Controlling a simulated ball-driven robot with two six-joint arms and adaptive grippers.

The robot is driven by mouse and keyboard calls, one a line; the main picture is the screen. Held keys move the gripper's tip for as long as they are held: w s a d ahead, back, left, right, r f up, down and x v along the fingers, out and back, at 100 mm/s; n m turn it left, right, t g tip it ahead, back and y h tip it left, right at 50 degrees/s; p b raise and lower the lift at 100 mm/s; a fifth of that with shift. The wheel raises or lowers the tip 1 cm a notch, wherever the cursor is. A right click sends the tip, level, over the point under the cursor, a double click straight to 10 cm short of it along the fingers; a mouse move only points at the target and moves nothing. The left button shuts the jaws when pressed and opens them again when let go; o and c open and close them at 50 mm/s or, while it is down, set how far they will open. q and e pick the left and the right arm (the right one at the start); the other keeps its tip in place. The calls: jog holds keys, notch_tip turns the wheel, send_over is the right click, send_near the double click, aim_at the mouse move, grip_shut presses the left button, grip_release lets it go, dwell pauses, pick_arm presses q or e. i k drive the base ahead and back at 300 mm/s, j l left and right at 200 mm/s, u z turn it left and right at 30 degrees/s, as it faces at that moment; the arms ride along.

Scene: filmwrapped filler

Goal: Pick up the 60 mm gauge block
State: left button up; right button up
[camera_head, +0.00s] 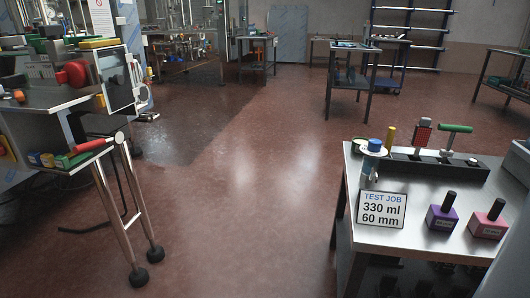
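Two gauge blocks with black knobs stand upright on the steel table at the right: a purple block (441,215) and a pink block (488,223) to its right. Each has a small pale label on its front, too small to read, so I cannot tell which one is 60 mm. A sign (381,210) reading "TEST JOB 330 ml 60 mm" stands to the left of the purple block. Neither of my grippers is in view.
The steel table (420,240) also bears a black rack (440,168) holding a red-and-black tool and a green-handled tool. A blue-and-white item (373,157) stands at its left. A machine with a tray (85,155) is at the left. Open red floor (240,210) lies between.

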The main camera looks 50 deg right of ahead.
aim_at(444, 218)
jog(key=z, duration=2.85)
